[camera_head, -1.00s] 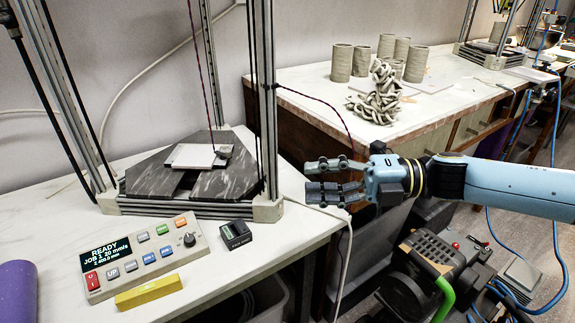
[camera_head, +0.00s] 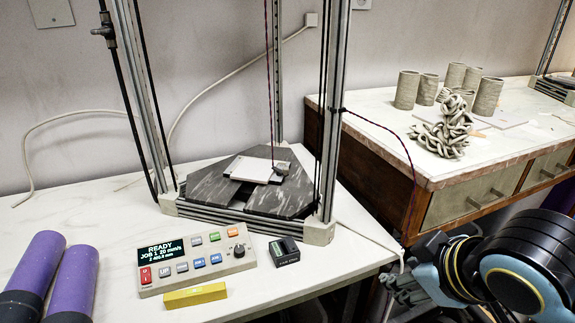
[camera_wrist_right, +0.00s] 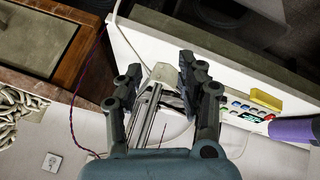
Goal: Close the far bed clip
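The print bed (camera_head: 250,169) is a pale plate on the dark grey marbled base (camera_head: 290,196) of the frame printer. A small grey clip-like piece (camera_head: 282,167) sits at the plate's right edge; I cannot tell whether it is the far clip or whether it is closed. My right gripper (camera_head: 405,287) is low at the right, in front of the table, well away from the bed. In the right wrist view its two dark fingers (camera_wrist_right: 166,82) are apart with nothing held between them, and a printer post shows beyond them.
Printer posts (camera_head: 327,110) flank the bed. A control box (camera_head: 195,259), a yellow block (camera_head: 194,295), a small black device (camera_head: 284,251) and purple cylinders (camera_head: 36,262) lie in front. Clay cups (camera_head: 407,90) and a coiled clay piece (camera_head: 447,136) stand on the right-hand bench.

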